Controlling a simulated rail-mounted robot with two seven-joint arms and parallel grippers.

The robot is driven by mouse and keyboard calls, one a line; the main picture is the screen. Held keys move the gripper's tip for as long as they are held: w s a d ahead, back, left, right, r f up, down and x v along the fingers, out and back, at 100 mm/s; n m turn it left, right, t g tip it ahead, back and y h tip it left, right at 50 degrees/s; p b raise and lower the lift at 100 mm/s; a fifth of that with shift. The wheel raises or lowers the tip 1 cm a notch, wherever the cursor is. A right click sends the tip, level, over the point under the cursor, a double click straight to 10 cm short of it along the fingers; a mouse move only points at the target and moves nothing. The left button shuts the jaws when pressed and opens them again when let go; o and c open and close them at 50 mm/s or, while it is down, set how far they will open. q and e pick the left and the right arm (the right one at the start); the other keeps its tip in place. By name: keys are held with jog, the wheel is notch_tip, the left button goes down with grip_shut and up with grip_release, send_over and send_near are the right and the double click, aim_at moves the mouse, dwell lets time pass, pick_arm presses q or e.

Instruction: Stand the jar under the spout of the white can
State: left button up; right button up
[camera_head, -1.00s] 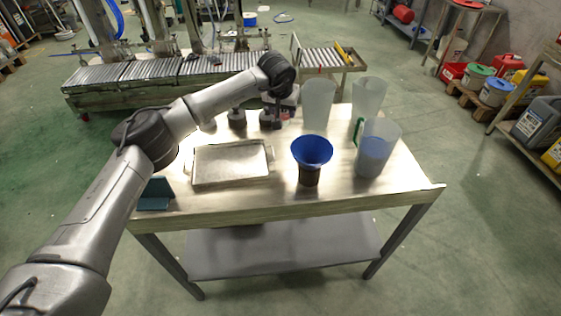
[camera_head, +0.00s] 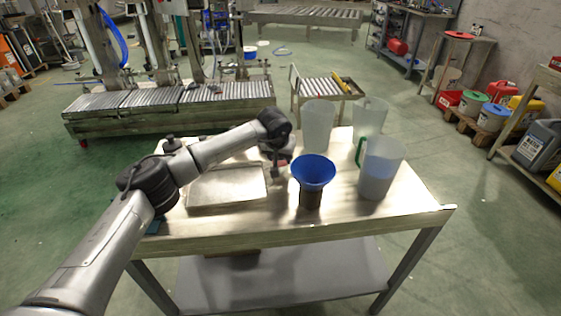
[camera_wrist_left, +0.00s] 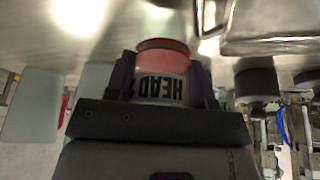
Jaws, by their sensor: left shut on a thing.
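My left gripper (camera_head: 278,165) is beside the tray's right end, behind and left of the blue funnel. In the left wrist view the left gripper (camera_wrist_left: 160,78) is shut on a small jar (camera_wrist_left: 162,72) with a red band and a pale label reading HEAD, which appears upside down. In the head view the jar is mostly hidden by the gripper. No spout can be made out for certain; translucent whitish vessels stand at the table's right: a jug with a green handle (camera_head: 379,170), and two behind it (camera_head: 318,125) (camera_head: 370,118). My right gripper is not in view.
The blue funnel (camera_head: 313,172) sits on a dark cup (camera_head: 310,197) near the table's front. A shallow metal tray (camera_head: 225,188) lies left of it. Dark round items show in the left wrist view (camera_wrist_left: 257,82). The table's front right is clear.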

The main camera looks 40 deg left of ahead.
pick_arm(q)
jog(key=shift+f, duration=0.4)
jog(key=o, duration=0.9)
jog(key=shift+f, duration=0.1)
jog(key=shift+r, duration=0.3)
jog(key=p+v, duration=0.4)
jog(key=v, duration=0.6)
jog(key=shift+s+d+r, duration=0.1)
jog(key=shift+s+r, duration=0.05)
jog(key=shift+r, duration=0.1)
jog(key=shift+o, duration=0.5)
jog(key=shift+s+d+r+p, duration=0.1)
jog(key=shift+s+r+p, duration=0.2)
jog(key=shift+r, duration=0.25)
